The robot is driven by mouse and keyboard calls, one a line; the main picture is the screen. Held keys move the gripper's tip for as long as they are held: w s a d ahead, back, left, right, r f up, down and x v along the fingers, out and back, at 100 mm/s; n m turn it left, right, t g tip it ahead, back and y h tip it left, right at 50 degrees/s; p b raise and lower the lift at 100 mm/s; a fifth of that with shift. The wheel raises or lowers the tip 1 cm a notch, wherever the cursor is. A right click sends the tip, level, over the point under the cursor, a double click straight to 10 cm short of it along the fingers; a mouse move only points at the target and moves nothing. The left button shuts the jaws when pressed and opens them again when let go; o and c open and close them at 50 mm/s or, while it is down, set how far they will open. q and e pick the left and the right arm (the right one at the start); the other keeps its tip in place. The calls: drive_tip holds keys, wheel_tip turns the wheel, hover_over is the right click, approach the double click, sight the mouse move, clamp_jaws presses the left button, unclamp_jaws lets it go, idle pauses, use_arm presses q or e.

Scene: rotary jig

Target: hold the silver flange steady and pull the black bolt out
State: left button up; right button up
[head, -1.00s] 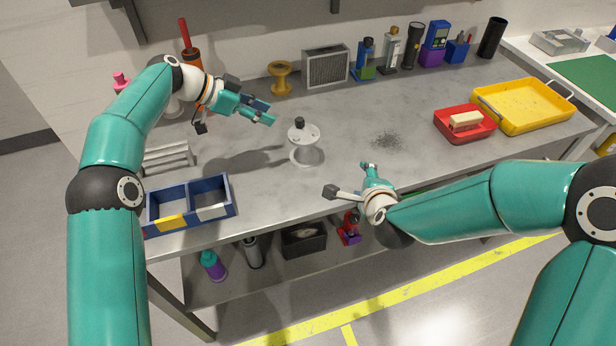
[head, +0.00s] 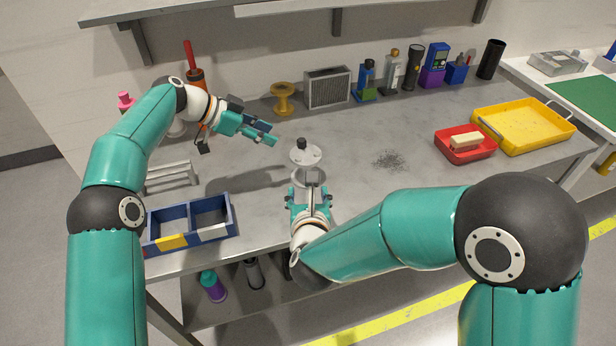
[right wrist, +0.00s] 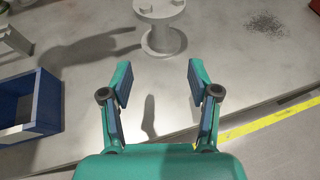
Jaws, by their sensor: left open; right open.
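The silver flange (head: 306,157) stands upright on the workbench, a round disc on a pedestal. The black bolt (head: 301,144) stands up from the top of its disc. In the right wrist view the flange's pedestal (right wrist: 162,40) shows at the top, its upper part cut off. My left gripper (head: 273,133) is open and empty, up and to the left of the flange, apart from the bolt. My right gripper (head: 309,187) is open just in front of the flange; in the right wrist view its two fingers (right wrist: 158,82) are spread with nothing between them, short of the pedestal.
A blue divided bin (head: 188,240) is at the front left, with a grey rack (head: 170,178) behind it. Dark shavings (head: 388,159) lie right of the flange. A red tray (head: 467,153) and yellow tray (head: 558,125) are at the right. Bench around the flange is otherwise clear.

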sight(306, 159)
drive_tip(key=x, duration=1.5)
drive_tip(key=shift+w+f, duration=0.2)
drive_tip(key=shift+w, duration=0.05)
